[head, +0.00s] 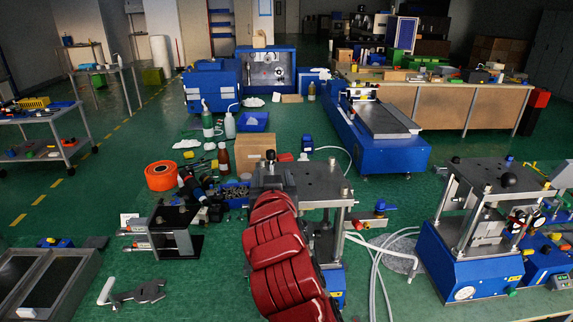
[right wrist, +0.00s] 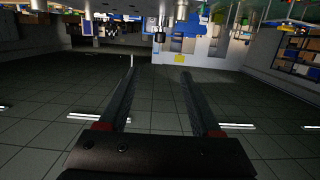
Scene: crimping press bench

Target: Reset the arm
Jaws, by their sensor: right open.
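My right arm, with red ribbed covers, rises from the bottom centre of the head view. It ends at my right gripper (head: 270,165), which is small and foreshortened there, in front of the press with a dark flat top plate (head: 318,180). In the right wrist view my right gripper (right wrist: 156,85) shows two long dark fingers, spread wide apart. Nothing lies between them. My left gripper is in neither view.
A second press (head: 478,235) stands at right, with pale hoses (head: 375,270) between. A metal tray (head: 45,285), a black fixture (head: 165,235), an orange ring (head: 160,176) and a cardboard box (head: 254,150) stand around.

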